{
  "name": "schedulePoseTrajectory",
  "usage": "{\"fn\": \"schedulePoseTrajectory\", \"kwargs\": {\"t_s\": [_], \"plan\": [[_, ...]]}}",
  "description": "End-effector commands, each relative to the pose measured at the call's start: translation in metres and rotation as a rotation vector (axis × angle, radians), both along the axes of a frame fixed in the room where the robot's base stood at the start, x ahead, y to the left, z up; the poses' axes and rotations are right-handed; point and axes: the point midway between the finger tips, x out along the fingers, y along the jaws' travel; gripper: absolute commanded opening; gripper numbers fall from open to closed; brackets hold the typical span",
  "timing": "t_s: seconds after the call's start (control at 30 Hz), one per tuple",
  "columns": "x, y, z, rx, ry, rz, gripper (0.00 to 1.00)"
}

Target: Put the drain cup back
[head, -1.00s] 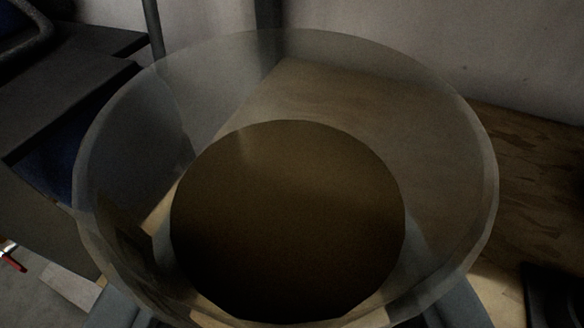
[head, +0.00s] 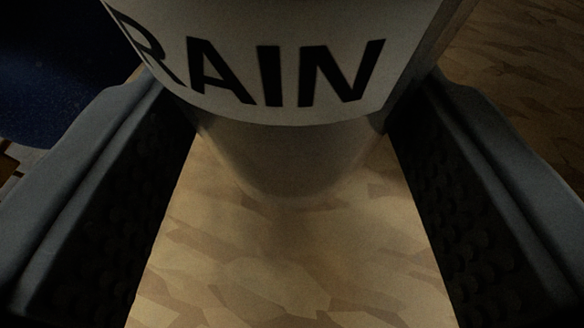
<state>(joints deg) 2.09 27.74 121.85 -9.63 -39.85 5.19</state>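The drain cup (head: 290,155) is upright in the upper middle of the head view. It is see-through with a wide white label (head: 322,80) on which "RAIN" in black can be read. Its rim and upper part are out of the frame. Its lower part narrows, and its base seems to stand on the wood-patterned surface, though that edge is blurred. My gripper (head: 290,95) has its two dark, studded fingers spread wide, one on each side of the cup, with the label overlapping their far ends. Small gaps show beside the lower cup; contact higher up cannot be made out.
The wood-patterned surface (head: 280,270) between my fingers and the cup is bare. A dark blue thing (head: 55,65) is at the upper left. Darker wood-patterned ground (head: 525,70) lies at the right. The light is dim.

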Motion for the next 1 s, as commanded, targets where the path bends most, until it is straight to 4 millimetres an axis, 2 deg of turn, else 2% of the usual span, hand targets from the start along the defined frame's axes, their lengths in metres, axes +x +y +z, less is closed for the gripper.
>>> {"fn": "schedulePoseTrajectory", "kwargs": {"t_s": [0.27, 0.63, 0.67, 0.73, 0.77, 1.0], "plan": [[0.000, 0.000, -0.032, 0.000, 0.003, 0.000, 0.23], [0.000, 0.000, -0.036, 0.000, 0.001, 0.000, 0.23], [0.000, 0.000, -0.036, 0.000, 0.001, 0.000, 0.53], [0.000, 0.000, -0.035, 0.000, 0.001, 0.000, 0.67], [0.000, 0.000, -0.035, 0.000, 0.001, 0.000, 0.71], [0.000, 0.000, -0.035, 0.000, 0.001, 0.000, 0.71]]}}
